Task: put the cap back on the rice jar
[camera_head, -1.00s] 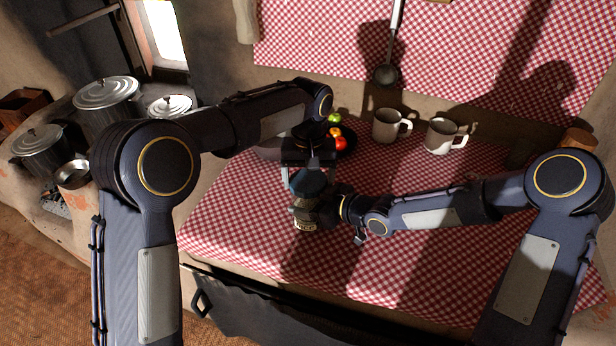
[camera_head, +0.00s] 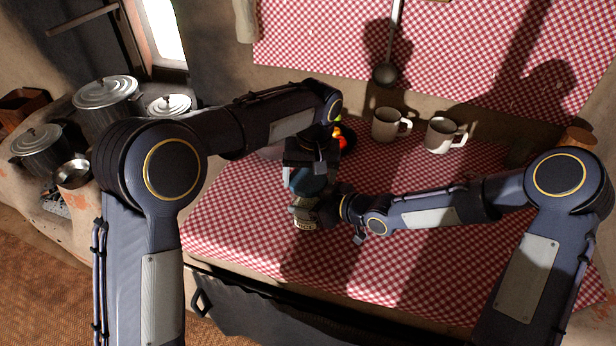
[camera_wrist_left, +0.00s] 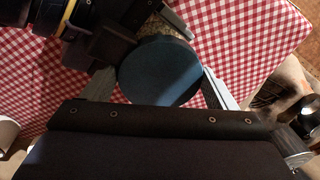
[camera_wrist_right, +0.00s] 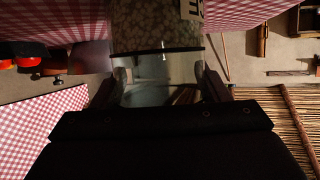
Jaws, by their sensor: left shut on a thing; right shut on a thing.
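The dark blue round cap (camera_head: 305,182) is between the fingers of my left gripper (camera_head: 310,172), which is shut on it. In the left wrist view the cap (camera_wrist_left: 160,72) hides most of the jar (camera_wrist_left: 158,25) behind it. The rice jar (camera_head: 304,223) is glass with a pale label at its lower part. My right gripper (camera_head: 320,212) is shut on the jar from the right. The right wrist view shows speckled contents in the jar (camera_wrist_right: 155,25) and clear glass between the fingers. The cap is close above the jar's mouth; I cannot tell whether they touch.
Two pale mugs (camera_head: 388,125) (camera_head: 440,135) stand at the back of the checked cloth (camera_head: 430,265). Red fruit (camera_head: 341,142) lies behind my left gripper, partly hidden. A ladle (camera_head: 386,72) hangs on the wall. Lidded pots (camera_head: 104,92) stand on the hearth at left. The front cloth is clear.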

